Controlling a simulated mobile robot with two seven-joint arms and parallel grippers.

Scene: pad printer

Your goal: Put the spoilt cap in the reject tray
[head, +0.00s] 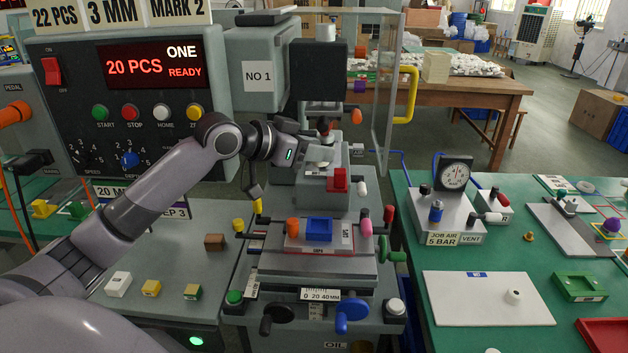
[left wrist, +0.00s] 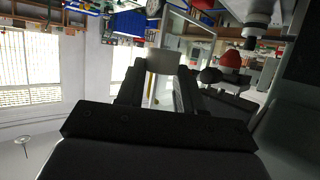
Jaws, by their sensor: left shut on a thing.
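My left gripper (head: 312,150) reaches in from the left to the middle of the pad printer, under its dark head. It is shut on a small pale thing, which shows between the fingertips in the left wrist view (left wrist: 163,62); I cannot tell whether it is a cap. A white cap-like piece (head: 513,297) stands on the white mat (head: 455,300) on the right bench. A red tray (head: 606,333) lies at the lower right, partly cut off, its label unreadable. A green tray (head: 562,287) lies behind it. My right gripper is not in view.
A clear guard panel (head: 388,80) with a yellow handle stands just right of the gripper. A red block (head: 338,180) and a blue block (head: 319,230) sit below it on the printer. A gauge unit (head: 447,215) stands on the right bench.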

